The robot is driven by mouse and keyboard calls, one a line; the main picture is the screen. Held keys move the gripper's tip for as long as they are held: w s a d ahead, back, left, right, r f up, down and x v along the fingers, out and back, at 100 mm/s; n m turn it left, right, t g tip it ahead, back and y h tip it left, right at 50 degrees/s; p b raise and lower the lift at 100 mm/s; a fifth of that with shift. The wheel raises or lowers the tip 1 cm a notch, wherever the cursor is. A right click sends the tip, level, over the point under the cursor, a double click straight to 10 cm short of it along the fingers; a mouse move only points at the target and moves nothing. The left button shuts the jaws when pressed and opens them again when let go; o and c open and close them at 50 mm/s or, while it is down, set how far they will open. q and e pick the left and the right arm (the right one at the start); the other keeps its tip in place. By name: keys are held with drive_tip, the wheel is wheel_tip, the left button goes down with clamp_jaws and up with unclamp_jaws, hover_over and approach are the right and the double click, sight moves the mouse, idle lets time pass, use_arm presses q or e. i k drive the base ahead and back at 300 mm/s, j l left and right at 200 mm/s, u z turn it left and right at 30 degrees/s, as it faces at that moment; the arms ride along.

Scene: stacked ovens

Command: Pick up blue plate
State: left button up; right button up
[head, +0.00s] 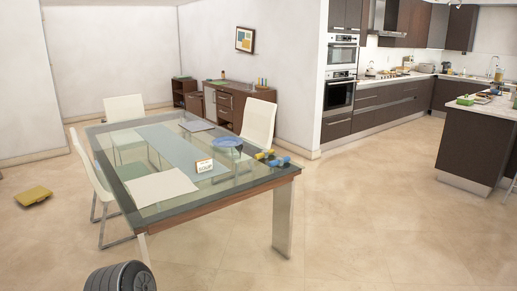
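The blue plate (227,142) lies on the glass-topped table (225,192), toward its right side. It is small in the head view, and its near side looks darker. A small white card with lettering (204,166) stands in front of it to the left.
White chairs (259,121) stand at the far right and left of the table. A white sheet (160,187) lies on the tabletop. A yellow object (33,195) is on the floor at left. The floor at front right is clear, with a kitchen island (475,145) beyond.

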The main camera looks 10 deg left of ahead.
sight(224, 141)
drive_tip(key=i+j, duration=0.3)
drive_tip(key=i, duration=0.15)
drive_tip(key=i+j, duration=0.3)
drive_tip(key=i, duration=0.2)
drive_tip(key=i+j+u, duration=0.1)
drive_tip(key=i+j, duration=0.15)
drive_tip(key=i, duration=0.2)
